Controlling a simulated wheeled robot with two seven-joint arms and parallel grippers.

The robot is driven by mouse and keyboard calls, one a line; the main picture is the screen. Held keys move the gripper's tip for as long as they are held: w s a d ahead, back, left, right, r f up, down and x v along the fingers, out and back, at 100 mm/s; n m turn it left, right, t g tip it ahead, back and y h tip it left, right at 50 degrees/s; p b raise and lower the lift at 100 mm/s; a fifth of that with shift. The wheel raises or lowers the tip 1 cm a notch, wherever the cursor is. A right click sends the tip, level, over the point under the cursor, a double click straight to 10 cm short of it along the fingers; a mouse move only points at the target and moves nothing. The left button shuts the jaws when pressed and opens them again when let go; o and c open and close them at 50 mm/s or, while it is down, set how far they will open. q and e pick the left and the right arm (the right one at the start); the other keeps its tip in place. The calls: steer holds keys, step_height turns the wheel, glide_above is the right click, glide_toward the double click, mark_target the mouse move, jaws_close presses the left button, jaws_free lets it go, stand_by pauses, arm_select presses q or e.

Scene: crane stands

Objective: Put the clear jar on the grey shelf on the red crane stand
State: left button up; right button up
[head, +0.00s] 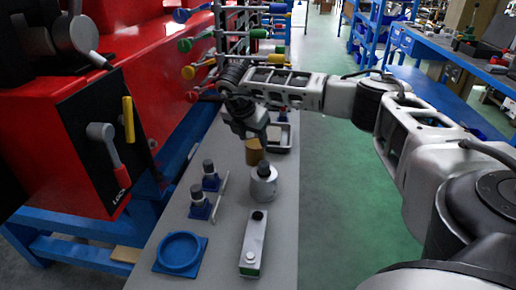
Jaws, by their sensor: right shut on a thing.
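The red crane stand (160,70) fills the left side, with the long grey shelf (215,245) running along its right side. My right gripper (256,138) points down over the shelf's middle part. It is shut at the top of a tan, amber-looking cylinder (254,153). Whether this is the clear jar, and whether its base touches the shelf, I cannot tell. No other plainly clear jar shows. My left gripper is out of view.
A grey metal canister (263,184) stands just in front of the tan cylinder. Two dark-topped pieces on blue bases (199,203), a blue ring holder (180,253) and a grey box (253,245) stand nearer. A tray (280,138) lies behind.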

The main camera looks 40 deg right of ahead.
mark_target(258, 150)
steer(key=shift+s+d+f, duration=0.2)
steer(key=shift+d+f, duration=0.25)
steer(key=shift+f, duration=0.1)
steer(key=shift+s+d+f+p, duration=0.1)
steer(key=shift+d+f+p, duration=0.05)
steer(key=shift+f, duration=0.85)
steer(key=shift+s+d+f+p, duration=0.1)
steer(key=shift+f+p, duration=0.05)
steer(key=shift+f, duration=0.8)
steer(key=o, duration=1.4)
steer(key=v, duration=1.2)
steer(key=shift+b, duration=0.3)
